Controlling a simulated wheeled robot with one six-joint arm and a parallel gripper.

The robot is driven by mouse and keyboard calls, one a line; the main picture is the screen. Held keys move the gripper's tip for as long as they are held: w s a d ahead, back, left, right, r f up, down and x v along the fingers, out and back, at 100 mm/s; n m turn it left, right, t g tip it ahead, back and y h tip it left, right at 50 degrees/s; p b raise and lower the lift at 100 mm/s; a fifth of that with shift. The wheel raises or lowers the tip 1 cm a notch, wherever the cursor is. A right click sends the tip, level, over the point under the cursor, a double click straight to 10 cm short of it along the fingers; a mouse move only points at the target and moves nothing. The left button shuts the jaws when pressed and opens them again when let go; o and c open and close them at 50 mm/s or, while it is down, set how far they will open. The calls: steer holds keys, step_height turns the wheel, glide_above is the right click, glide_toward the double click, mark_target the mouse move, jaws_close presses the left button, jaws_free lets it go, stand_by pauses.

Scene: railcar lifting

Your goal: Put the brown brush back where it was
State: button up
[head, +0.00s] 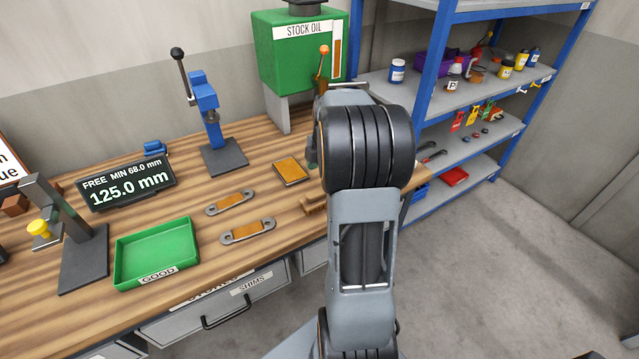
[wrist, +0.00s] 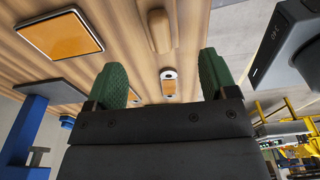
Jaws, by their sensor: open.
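The brown brush (head: 314,206) lies on the wooden bench near its front edge, partly hidden behind my arm in the head view. In the wrist view, a brown wooden piece that looks like the brush (wrist: 159,32) lies on the bench beyond my fingertips, apart from them. My gripper (wrist: 161,70) is open, with its two green fingers spread and nothing held between them.
An orange plate (head: 291,171) lies left of the arm. Two shims (head: 248,231) and a green GOOD tray (head: 154,253) are further left. A blue press (head: 206,110) and the green stock oil tank (head: 290,55) stand behind. Blue-framed shelves (head: 480,75) stand at the right.

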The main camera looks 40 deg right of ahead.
steer(key=shift+r, duration=0.45)
steer(key=s+a+r+m+t, duration=0.1)
steer(key=s+a+m, duration=0.3)
steer(key=a, duration=0.3)
steer(key=s+a+r+m+t+h, duration=0.1)
steer(key=s+a+r+m, duration=0.1)
steer(key=s+a+m, duration=0.2)
steer(key=s+a+r+m+t, duration=0.1)
steer(key=s+a+m, duration=0.3)
steer(key=a+m, duration=0.4)
steer(key=a+t, duration=0.1)
steer(key=a, duration=0.2)
steer(key=shift+r, duration=0.25)
